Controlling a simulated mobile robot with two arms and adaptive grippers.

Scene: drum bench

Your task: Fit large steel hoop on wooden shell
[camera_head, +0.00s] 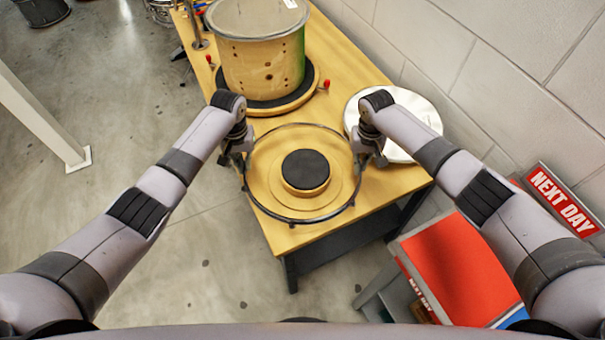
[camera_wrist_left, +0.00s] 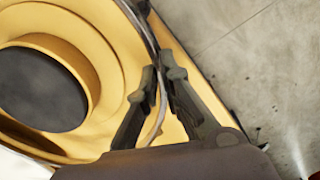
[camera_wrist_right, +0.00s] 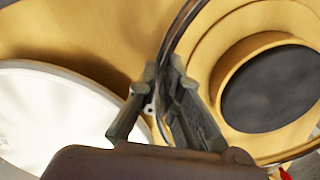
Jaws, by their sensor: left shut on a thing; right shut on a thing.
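The large steel hoop (camera_head: 293,221) is a thin dark metal ring around the stepped round wooden stand at the near end of the bench. My left gripper (camera_head: 240,166) is shut on the hoop's left side; the hoop (camera_wrist_left: 150,40) runs between its fingers in the left wrist view (camera_wrist_left: 160,92). My right gripper (camera_head: 364,160) is shut on the hoop's right side, also seen in the right wrist view (camera_wrist_right: 163,90). I cannot tell whether the hoop touches the stand or bench. The wooden shell (camera_head: 262,66) stands upright farther back, with a clear-looking head on top and several holes in its side.
The wooden stand (camera_head: 265,184) has a black round pad (camera_head: 305,169). A black-topped round base (camera_head: 292,100) with red knobs holds the shell. A silver disc (camera_head: 425,112) lies at right by the wall. A red-topped box (camera_head: 455,265) stands at the lower right. Open floor lies left.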

